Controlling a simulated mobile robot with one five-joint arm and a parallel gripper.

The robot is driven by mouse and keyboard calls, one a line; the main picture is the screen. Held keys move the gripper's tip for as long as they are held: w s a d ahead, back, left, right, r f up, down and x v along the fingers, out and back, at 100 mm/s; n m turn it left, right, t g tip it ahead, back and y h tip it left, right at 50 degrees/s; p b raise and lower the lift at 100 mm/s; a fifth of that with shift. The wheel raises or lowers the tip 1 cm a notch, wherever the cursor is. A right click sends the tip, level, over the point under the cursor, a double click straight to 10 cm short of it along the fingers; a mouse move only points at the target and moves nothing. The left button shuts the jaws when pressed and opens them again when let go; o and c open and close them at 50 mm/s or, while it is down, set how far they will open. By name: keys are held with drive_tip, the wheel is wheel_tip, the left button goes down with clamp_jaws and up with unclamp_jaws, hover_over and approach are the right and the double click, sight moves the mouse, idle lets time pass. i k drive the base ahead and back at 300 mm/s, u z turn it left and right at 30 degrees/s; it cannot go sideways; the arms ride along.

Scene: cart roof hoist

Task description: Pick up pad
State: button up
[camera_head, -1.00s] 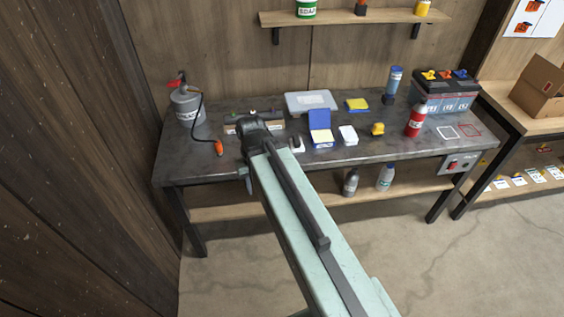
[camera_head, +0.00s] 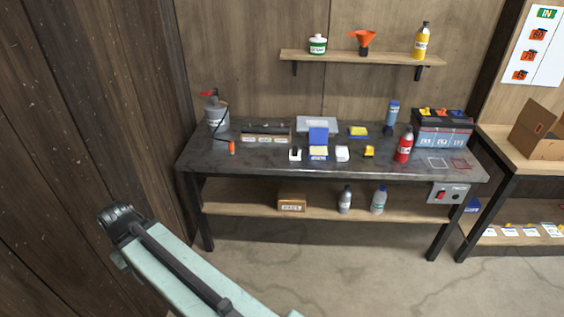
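Several things on the grey workbench (camera_head: 255,165) could be the pad, and I cannot tell which one is meant. A yellow and blue pad-like block (camera_head: 358,131) lies at the back, right of the middle. An open blue case (camera_head: 318,137) stands near the front with a pale block (camera_head: 318,153) in its lower half. A small white block (camera_head: 342,153) lies just right of it. My pale green arm reaches in from the bottom, and its dark end joint is at the lower left, well apart from the bench. I see no gripper fingers.
On the bench stand a grey can (camera_head: 215,117), a clear-lidded box (camera_head: 317,124), a red bottle (camera_head: 404,147) and a battery (camera_head: 442,130). The lower shelf (camera_head: 245,208) holds a carton and bottles. A wooden wall (camera_head: 95,110) is close on the left. The floor before the bench is open.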

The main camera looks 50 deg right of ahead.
sight(295, 154)
drive_tip(key=z, duration=0.5)
drive_tip(key=i, duration=0.75)
drive_tip(key=z, duration=0.7)
drive_tip(key=i, duration=1.1)
drive_tip(key=u, duration=0.6)
drive_tip(key=k, duration=0.9)
drive_tip(key=z, duration=0.2)
drive_tip(key=i, duration=0.95)
drive_tip(key=u, duration=0.1)
